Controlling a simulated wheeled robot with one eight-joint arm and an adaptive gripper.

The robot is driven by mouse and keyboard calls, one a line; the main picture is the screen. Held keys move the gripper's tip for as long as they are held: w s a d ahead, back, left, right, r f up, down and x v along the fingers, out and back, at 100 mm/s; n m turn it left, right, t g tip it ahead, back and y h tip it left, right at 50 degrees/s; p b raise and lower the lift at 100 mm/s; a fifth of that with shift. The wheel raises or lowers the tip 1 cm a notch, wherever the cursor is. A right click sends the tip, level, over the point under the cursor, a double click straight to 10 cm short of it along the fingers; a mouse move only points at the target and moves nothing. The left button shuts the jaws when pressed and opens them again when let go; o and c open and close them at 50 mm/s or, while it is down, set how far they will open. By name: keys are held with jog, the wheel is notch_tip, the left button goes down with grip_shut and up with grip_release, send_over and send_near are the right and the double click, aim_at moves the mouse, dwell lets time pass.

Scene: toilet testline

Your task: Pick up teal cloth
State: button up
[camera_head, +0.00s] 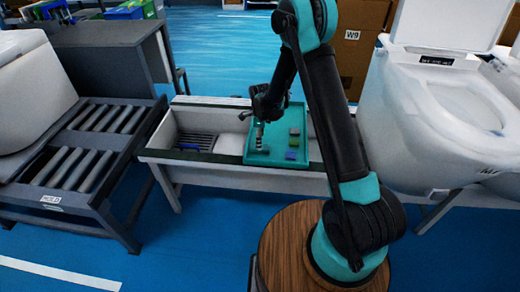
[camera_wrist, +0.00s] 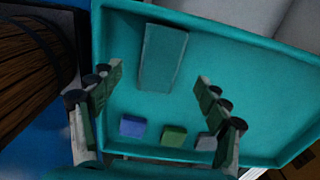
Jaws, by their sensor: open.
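The teal cloth (camera_wrist: 163,58) is a flat rectangle, slightly duller than the teal tray (camera_wrist: 270,80) it lies in. In the wrist view it is near the tray's upper edge. My gripper (camera_wrist: 159,76) is open, with its two fingers apart on either side of the cloth's lower end in the picture. Nothing is held between them. In the head view my gripper (camera_head: 259,136) points down over the left part of the tray (camera_head: 272,157). I cannot make out the cloth there.
In the wrist view a blue block (camera_wrist: 133,127), a green block (camera_wrist: 173,136) and a grey block (camera_wrist: 206,142) lie in a row in the tray. A black rack (camera_head: 197,141) is left of the tray, a roller conveyor (camera_head: 75,160) further left, and a white toilet (camera_head: 450,110) right.

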jog(key=shift+f, duration=1.95)
jog(key=c, duration=1)
jog(key=shift+r, duration=0.15)
jog(key=shift+c, duration=0.2)
notch_tip(320, 180, up, 20)
